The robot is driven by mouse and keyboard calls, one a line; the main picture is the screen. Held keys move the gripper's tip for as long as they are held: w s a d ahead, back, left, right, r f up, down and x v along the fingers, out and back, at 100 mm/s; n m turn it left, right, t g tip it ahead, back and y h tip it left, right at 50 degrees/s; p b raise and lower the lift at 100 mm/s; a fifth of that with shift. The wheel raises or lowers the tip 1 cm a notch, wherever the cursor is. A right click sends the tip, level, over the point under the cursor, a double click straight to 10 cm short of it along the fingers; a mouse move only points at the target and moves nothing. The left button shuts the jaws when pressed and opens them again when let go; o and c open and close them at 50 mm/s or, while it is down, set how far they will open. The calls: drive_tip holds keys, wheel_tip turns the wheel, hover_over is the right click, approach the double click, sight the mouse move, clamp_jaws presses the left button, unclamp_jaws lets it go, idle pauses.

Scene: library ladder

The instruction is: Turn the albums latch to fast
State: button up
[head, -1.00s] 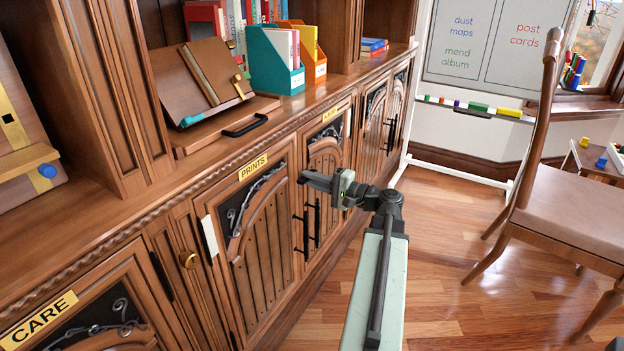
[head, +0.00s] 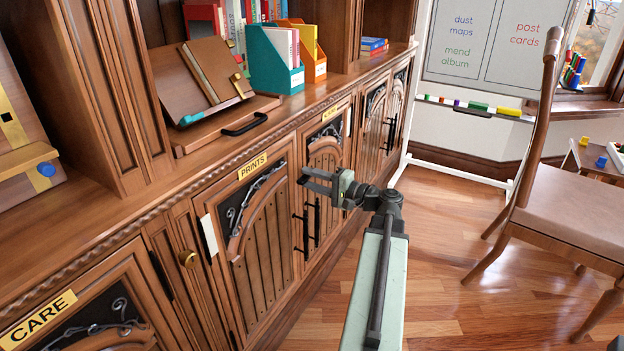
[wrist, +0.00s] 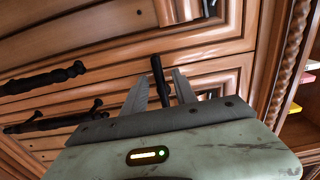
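My gripper (head: 318,184) is in front of the cabinet, by the upper part of the door right of the PRINTS door. In the wrist view my gripper (wrist: 160,92) is open, with a pale finger on each side of a dark, slim lever (wrist: 158,72), which looks like the albums latch. The lever's lower end is hidden behind the gripper body. I cannot tell whether either finger touches it. In the head view the gripper hides the latch. A small yellow label (head: 332,113) sits above that door; its word is too small to read surely.
Black door handles (head: 306,228) stand out just below the gripper; they also show at left in the wrist view (wrist: 45,78). A chair (head: 575,205) stands right. The floor between is clear.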

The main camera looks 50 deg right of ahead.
drive_tip(key=v, duration=0.7)
drive_tip(key=shift+s, duration=0.4)
drive_tip(key=shift+d, duration=0.1)
